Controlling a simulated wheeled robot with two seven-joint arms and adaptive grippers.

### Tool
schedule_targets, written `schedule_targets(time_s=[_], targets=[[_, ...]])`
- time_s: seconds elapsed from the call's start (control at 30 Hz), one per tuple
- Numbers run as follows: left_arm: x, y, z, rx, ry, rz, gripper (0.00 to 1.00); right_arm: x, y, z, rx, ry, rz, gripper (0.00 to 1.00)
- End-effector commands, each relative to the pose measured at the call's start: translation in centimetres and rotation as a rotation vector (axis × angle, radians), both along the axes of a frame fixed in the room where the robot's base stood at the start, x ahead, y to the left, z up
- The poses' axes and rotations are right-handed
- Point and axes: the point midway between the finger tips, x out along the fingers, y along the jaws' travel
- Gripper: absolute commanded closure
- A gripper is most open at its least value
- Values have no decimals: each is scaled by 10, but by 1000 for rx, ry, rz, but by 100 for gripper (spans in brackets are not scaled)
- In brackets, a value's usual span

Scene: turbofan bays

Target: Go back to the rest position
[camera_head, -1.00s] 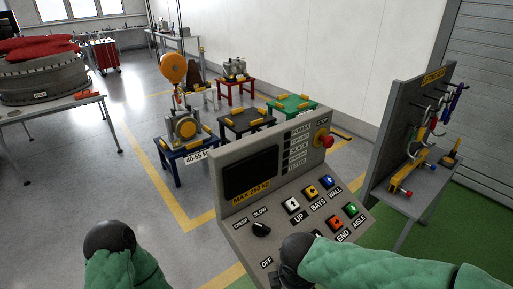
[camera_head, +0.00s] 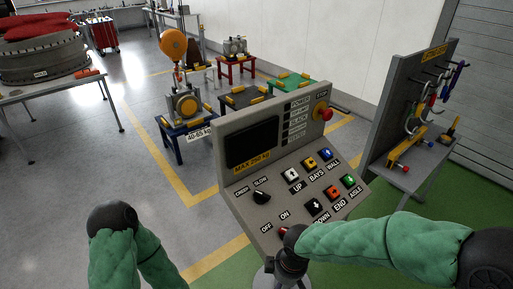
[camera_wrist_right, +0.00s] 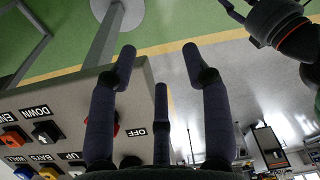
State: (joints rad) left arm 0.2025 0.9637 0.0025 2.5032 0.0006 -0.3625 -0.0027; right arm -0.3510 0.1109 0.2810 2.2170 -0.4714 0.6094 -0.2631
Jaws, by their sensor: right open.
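My right gripper (camera_head: 290,254) is a dark shape at the lower front edge of the grey control panel (camera_head: 235,207), beside a red button near the ON label. In the right wrist view, its dark fingers (camera_wrist_right: 158,70) are spread with nothing between them. The panel (camera_wrist_right: 75,105) lies at the left there, the red button partly behind one finger; I cannot tell whether they touch. My left arm shows at the lower left of the head view as a green sleeve with a black joint; its gripper is not visible.
A red stop knob (camera_head: 323,112) tops the panel. A grey tool rack (camera_head: 392,107) stands at right. Blue (camera_head: 172,142), red (camera_head: 238,65) and green (camera_head: 292,84) stands lie behind the panel. A table with a large engine ring (camera_head: 42,64) is at left. Open floor lies between.

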Motion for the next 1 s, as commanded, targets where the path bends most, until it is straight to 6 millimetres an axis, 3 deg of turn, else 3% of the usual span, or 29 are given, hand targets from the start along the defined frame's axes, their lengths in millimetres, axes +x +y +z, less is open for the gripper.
schedule_targets(time_s=[0.03,0.2,0.6,0.8,1.0], targets=[[0,0,-3,0,0,0,60,-3,1,-21,23,34,-44,51],[0,0,-10,0,0,0,60,-10,6,-85,129,123,-247,51],[0,0,-24,0,0,0,60,-43,-5,-223,276,267,-832,51],[0,0,-30,0,0,0,60,-65,-18,-269,282,293,-1073,51],[0,0,-31,0,0,0,60,-74,-24,-286,278,292,-1170,51]])
